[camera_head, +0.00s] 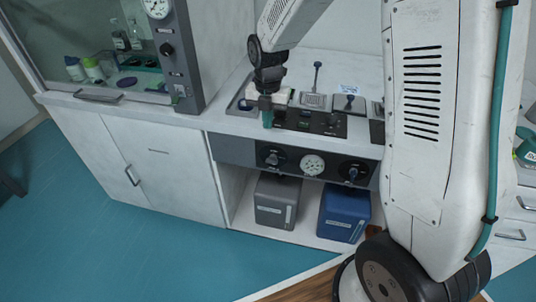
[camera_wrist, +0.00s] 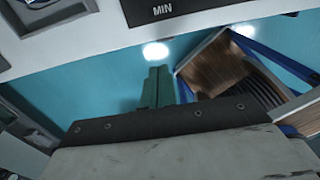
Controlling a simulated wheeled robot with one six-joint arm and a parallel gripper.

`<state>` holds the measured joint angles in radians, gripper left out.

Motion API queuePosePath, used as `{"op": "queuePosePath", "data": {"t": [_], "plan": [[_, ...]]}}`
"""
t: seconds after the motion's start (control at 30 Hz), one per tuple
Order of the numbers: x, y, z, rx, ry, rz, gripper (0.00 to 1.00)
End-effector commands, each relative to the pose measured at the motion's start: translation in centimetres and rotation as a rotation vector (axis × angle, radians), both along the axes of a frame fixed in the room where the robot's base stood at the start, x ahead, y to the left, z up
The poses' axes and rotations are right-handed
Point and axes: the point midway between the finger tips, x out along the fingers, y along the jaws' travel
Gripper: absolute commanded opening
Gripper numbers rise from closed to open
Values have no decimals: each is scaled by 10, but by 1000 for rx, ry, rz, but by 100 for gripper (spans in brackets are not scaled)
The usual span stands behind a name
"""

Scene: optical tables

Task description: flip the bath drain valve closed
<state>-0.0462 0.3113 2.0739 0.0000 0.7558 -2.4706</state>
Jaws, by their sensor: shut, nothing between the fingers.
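My gripper (camera_head: 267,118) is shut and empty, pointing down over the front edge of the bench. Its green fingers (camera_wrist: 157,80) are closed together in the wrist view. A dark front panel (camera_head: 230,150) lies below it, with a left valve handle (camera_head: 272,158) and a right valve handle (camera_head: 352,172). The gripper is above the left handle and apart from it. I cannot tell which handle is the bath drain valve, or its exact position. In the wrist view a dark plate marked MIN (camera_wrist: 163,12) shows at the top edge; no handle is clearly visible there.
A round gauge (camera_head: 312,165) sits between the handles. A grey box (camera_head: 277,200) and a blue box (camera_head: 343,213) stand in the open shelf below. A control panel (camera_head: 318,122) lies on the bench beside the gripper. A glass-fronted cabinet (camera_head: 100,45) stands left. The floor in front is clear.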

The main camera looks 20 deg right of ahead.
Motion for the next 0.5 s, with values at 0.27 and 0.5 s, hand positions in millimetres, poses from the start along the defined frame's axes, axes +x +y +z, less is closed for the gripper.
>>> {"op": "queuePosePath", "data": {"t": [0.27, 0.5], "plan": [[-1, 0, -5, 0, 1, -2, 0], [-2, 0, -43, 0, 6, -3, 0]]}}
